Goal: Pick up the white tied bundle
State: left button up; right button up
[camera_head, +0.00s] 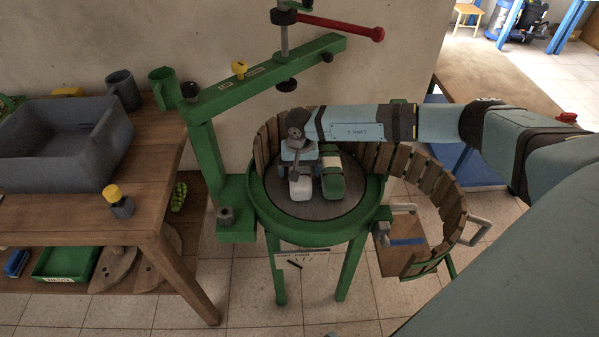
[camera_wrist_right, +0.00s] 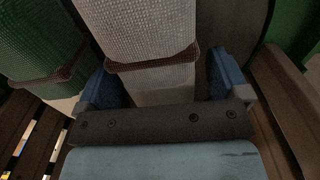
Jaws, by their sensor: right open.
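The white tied bundle (camera_head: 300,189) lies on the round grey plate of the green press, in the head view. My right gripper (camera_head: 298,164) is over its far part, hiding that part. In the right wrist view the white bundle (camera_wrist_right: 140,28), with a brown tie around it, runs between the two blue fingers of my right gripper (camera_wrist_right: 165,84). The fingers are open, one on each side, with a visible gap at the right finger. Contact on the left side is unclear. My left gripper is not in view.
A green bundle (camera_head: 333,183) with a tie lies close beside the white one; it also shows in the wrist view (camera_wrist_right: 38,45). Wooden slats (camera_head: 268,140) stand behind the plate (camera_head: 318,208). A slatted half (camera_head: 447,205) is swung open at right. The press beam (camera_head: 225,85) stands above left.

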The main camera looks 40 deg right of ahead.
jog(key=shift+f, duration=0.45)
jog(key=c, duration=1.3)
jog(key=shift+r, duration=0.1)
